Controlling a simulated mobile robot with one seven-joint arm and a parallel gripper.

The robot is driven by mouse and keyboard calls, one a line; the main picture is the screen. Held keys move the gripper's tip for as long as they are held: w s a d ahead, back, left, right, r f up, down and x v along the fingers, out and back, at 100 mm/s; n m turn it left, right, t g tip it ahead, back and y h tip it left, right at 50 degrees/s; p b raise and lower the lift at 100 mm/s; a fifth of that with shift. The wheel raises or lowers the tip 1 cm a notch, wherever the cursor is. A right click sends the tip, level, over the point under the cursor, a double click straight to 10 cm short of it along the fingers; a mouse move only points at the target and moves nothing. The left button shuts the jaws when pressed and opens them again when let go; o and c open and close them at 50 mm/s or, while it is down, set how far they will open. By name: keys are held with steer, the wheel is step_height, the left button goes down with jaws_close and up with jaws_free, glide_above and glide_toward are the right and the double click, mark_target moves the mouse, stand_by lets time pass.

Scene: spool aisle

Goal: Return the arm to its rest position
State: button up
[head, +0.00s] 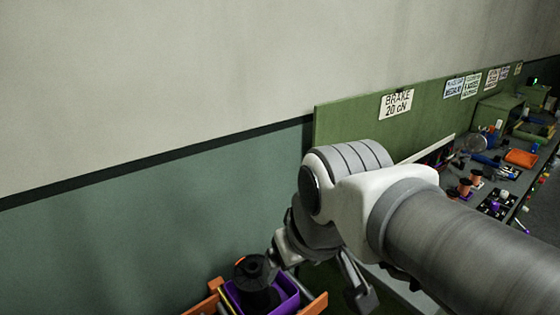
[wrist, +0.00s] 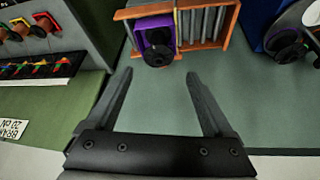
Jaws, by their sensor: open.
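My gripper (wrist: 159,75) is open in the wrist view, its two dark fingers spread with nothing between them. In the head view my arm reaches in from the lower right and bends downward at the wrist in front of the wall. The gripper end there is partly hidden by the arm. Beyond the fingertips in the wrist view, a purple bin (wrist: 146,24) holds a black spool (wrist: 157,53). The bin (head: 286,291) and spool (head: 254,276) also show at the bottom of the head view, near my gripper.
The bin sits in an orange-framed rack (wrist: 213,47). A workbench (head: 510,185) with spools, tools and an orange tray (head: 520,158) runs along the right. The wall at left is bare.

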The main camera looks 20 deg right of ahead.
steer(key=shift+s+f+m, duration=0.4)
steer(key=shift+s+m, duration=0.2)
steer(key=shift+s, duration=0.25)
steer(key=shift+s+a, duration=0.1)
stand_by(0.5)
